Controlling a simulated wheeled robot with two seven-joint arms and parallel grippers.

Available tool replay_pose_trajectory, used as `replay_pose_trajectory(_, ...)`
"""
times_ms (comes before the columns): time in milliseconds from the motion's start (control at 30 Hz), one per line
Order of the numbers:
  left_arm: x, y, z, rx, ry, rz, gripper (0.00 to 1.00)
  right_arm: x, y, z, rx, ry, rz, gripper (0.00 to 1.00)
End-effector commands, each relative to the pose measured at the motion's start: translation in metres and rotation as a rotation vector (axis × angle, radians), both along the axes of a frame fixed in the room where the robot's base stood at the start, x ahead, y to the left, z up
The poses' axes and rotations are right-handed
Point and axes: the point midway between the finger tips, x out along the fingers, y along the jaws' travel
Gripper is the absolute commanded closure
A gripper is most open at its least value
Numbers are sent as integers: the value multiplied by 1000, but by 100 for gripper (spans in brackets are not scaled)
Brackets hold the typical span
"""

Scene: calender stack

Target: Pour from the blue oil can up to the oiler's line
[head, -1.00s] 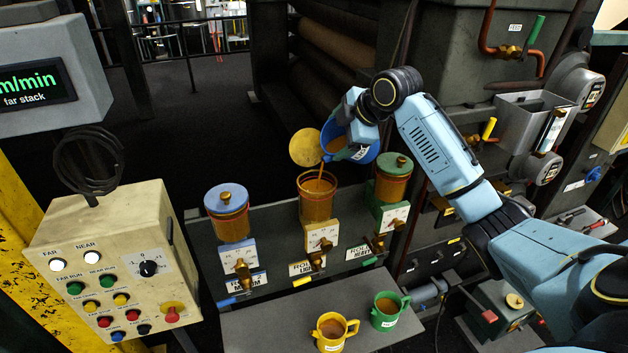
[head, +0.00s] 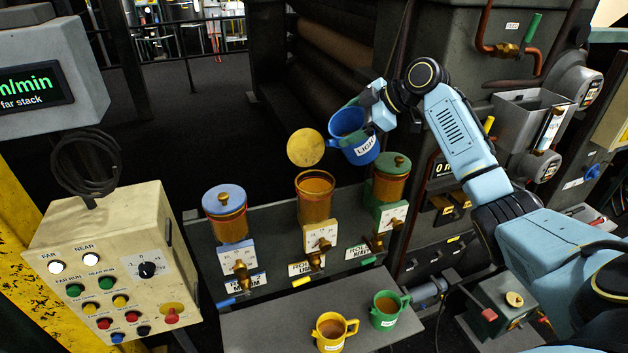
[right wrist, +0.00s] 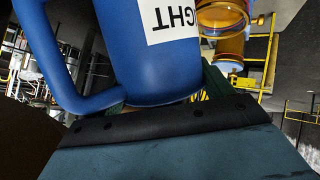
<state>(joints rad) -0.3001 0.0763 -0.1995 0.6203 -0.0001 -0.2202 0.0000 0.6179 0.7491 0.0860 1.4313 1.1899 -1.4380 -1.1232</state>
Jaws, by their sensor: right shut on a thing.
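The blue oil can (head: 346,124), with a white label reading LIGHT, is held in the air by my right gripper (head: 372,120). It is close to upright, above and right of the middle oiler (head: 315,200), and no stream leaves it. The can also fills much of the right wrist view (right wrist: 150,55). The middle oiler is an amber jar with dark bands and an open top. Its round yellow lid (head: 306,147) stands open behind it. I cannot tell exactly where the oil stands against its line. My left gripper is out of view.
A blue-lidded oiler (head: 226,212) stands left and a green-lidded oiler (head: 391,180) right, close below the can. Yellow (head: 331,331) and green (head: 385,312) cans stand on the front shelf (head: 285,325). A button box (head: 108,262) is at left.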

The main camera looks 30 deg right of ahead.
Motion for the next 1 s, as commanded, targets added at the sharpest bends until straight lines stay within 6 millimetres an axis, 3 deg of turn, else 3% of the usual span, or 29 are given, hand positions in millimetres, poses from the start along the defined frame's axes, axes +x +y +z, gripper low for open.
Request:
replay_pose_trajectory(500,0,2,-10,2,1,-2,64,2,-46,11,360,5,-8,84)
replay_pose_trajectory(1000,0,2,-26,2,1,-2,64,2,-66,14,548,13,-8,84)
